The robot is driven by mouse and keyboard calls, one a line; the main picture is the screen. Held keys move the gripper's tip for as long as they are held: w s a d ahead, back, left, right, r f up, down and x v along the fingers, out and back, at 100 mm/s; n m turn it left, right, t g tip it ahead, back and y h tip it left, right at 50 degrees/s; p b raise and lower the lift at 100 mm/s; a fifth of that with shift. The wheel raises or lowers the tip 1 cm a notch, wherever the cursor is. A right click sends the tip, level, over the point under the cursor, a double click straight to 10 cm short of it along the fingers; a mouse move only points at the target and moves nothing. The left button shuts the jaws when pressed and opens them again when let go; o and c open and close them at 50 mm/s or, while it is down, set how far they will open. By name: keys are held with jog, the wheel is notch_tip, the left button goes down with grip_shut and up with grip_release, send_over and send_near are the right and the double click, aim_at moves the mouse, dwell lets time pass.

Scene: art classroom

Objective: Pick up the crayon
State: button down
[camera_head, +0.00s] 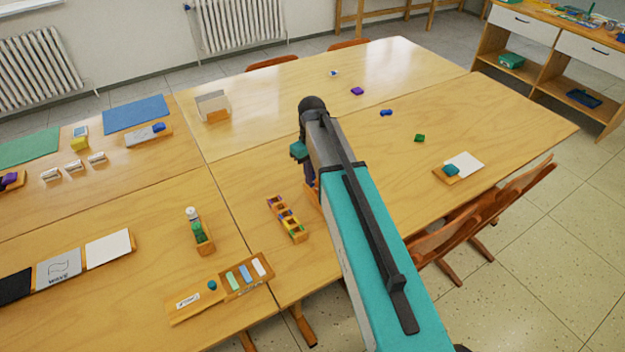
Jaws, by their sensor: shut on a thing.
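My teal and black arm reaches from the bottom of the view over the middle tables. My gripper (310,178) points down at the arm's far end and is mostly hidden behind the arm. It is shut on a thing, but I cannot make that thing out. A small orange-brown wooden piece shows beside the arm just below the gripper, mostly covered. I cannot pick out a crayon for certain. A wooden tray (268,291) at the front holds green, blue and white sticks. Just left of the arm, a narrow wooden holder (298,238) has purple and yellow pieces in it.
A wooden box (211,248) with a green item and white-capped bottle stands to the left. Small purple (357,91), blue (386,113) and green (420,138) pieces lie on the right tables. Chairs (450,238) stand at the right edge. The right table is mostly clear.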

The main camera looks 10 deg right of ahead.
jog(key=shift+r, duration=0.1)
jog(key=shift+r+b, duration=0.85)
jog(key=shift+r, duration=4.05)
jog(key=shift+n, duration=0.3)
jog(key=s, duration=0.4)
jog(key=shift+s+d+r, duration=0.1)
jog(key=shift+s, duration=0.1)
jog(key=shift+s, duration=0.1)
